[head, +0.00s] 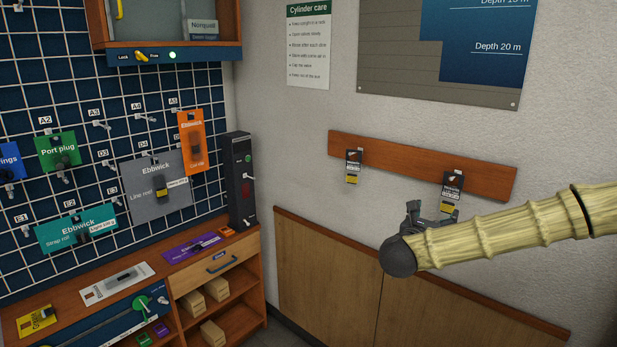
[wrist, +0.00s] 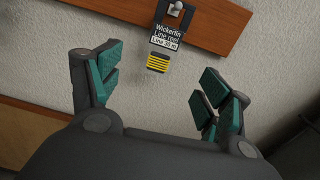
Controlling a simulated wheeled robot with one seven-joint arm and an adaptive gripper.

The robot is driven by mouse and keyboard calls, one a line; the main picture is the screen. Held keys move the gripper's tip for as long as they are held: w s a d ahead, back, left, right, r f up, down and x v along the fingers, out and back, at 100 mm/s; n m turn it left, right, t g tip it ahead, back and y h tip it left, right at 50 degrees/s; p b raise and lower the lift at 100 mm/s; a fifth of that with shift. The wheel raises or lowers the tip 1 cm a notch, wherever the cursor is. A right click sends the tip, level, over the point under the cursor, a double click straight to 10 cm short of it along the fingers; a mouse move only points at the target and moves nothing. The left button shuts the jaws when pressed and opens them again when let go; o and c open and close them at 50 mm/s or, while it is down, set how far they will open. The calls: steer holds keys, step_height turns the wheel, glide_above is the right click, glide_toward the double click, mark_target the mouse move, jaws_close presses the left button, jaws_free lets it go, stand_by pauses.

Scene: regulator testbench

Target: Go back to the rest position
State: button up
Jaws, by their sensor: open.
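My gripper (head: 432,212) is at the right in the head view, in front of the wall below the wooden rail. In the wrist view my gripper (wrist: 158,92) is open, with its teal-padded fingers spread and nothing between them. Beyond the fingers, a small tag reading "Wickerfin Line reel" (wrist: 168,38) with a yellow-and-black striped part hangs from a peg on the rail (wrist: 215,22). The same rail (head: 400,163) in the head view carries two hanging tags, a left one (head: 353,165) and a right one (head: 453,185) just above my gripper. The gripper appears apart from them.
A blue pegboard (head: 85,100) with several hanging packs fills the left. Below it stands a wooden counter (head: 170,290) with cards and a drawer. A dark upright unit (head: 238,180) stands at its right end. Low wooden panels (head: 330,275) line the wall. The space before the wall looks clear.

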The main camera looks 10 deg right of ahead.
steer(key=s+a+f+n+y, duration=0.35)
steer(key=a+f+n, duration=0.4)
steer(key=f, duration=0.35)
steer(key=s+a+f+n+y, duration=0.35)
steer(key=a+f+n, duration=0.25)
steer(key=f+n, duration=0.4)
steer(key=s+a+f+n+y, duration=0.3)
steer(key=a+f+n+y, duration=0.3)
steer(key=f, duration=0.5)
steer(key=s+a+f+n+g, duration=0.4)
steer(key=s+f+n, duration=0.4)
steer(key=s+f, duration=0.2)
steer(key=s+f+n+g, duration=0.2)
steer(key=s+f+n, duration=0.1)
steer(key=s, duration=0.6)
steer(key=s+d+f+n+g, duration=0.1)
steer(key=s+f+n+g, duration=0.2)
steer(key=s+n, duration=0.3)
steer(key=s+d+f+n+g, duration=0.1)
steer(key=s+f+n+g, duration=0.2)
steer(key=s, duration=0.8)
steer(key=shift+s+d+n, duration=0.2)
steer(key=shift+s+n, duration=0.1)
steer(key=shift+n, duration=0.35)
